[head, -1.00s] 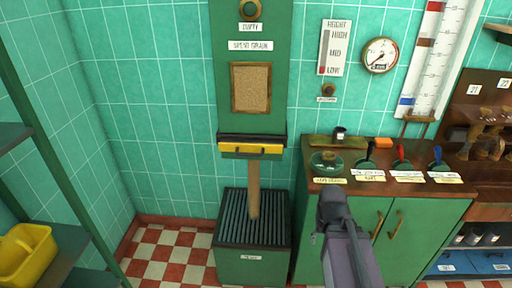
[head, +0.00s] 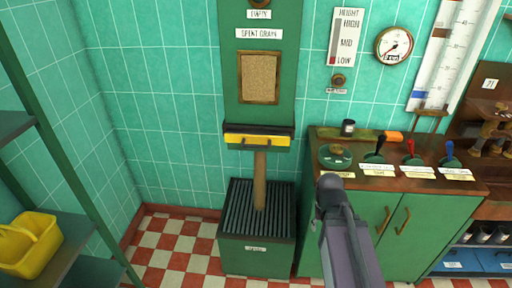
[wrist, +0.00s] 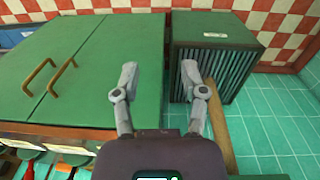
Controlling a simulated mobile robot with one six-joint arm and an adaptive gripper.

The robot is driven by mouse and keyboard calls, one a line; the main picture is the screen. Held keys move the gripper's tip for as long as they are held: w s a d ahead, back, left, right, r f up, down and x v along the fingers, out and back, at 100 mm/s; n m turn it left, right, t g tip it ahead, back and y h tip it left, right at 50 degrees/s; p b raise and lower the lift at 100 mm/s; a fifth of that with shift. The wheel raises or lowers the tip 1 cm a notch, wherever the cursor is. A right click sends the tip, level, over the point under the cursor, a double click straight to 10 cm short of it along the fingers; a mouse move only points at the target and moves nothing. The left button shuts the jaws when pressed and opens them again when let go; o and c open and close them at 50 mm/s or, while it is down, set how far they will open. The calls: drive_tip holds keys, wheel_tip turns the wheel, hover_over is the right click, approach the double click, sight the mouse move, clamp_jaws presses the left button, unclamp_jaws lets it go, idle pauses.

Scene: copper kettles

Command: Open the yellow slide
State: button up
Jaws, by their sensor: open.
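The yellow slide (head: 257,140) is a flat yellow front with a dark handle, under a dark lip at the bottom of the green spent-grain panel (head: 232,75) in the head view. A tan column (head: 260,180) runs from beneath it to the ribbed green box (head: 255,258) on the floor. My gripper (head: 331,184) is to the right of the slide and lower in the picture, apart from it. In the wrist view my gripper (wrist: 160,76) has spread, empty fingers, with the green box (wrist: 214,33) beyond them. The slide is not clearly seen there.
A green cabinet (head: 350,222) stands close on the right, with several coloured-handled items on its top. A shelf with a yellow bucket (head: 28,245) is at the left. Checkered floor (head: 170,245) is free between shelf and box.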

drive_tip(key=n+t+h+b, duration=0.8)
drive_tip(key=n+t+b, duration=0.4)
drive_tip(key=t, duration=0.6)
approach(255, 146)
drive_tip(key=v, duration=0.3)
drive_tip(key=shift+a+f, duration=0.2)
drive_tip(key=p+x, duration=0.2)
drive_tip(key=x, duration=1.1)
drive_tip(key=shift+w+d+p, duration=0.1)
drive_tip(key=shift+w+p, duration=0.2)
drive_tip(key=shift+w, duration=0.05)
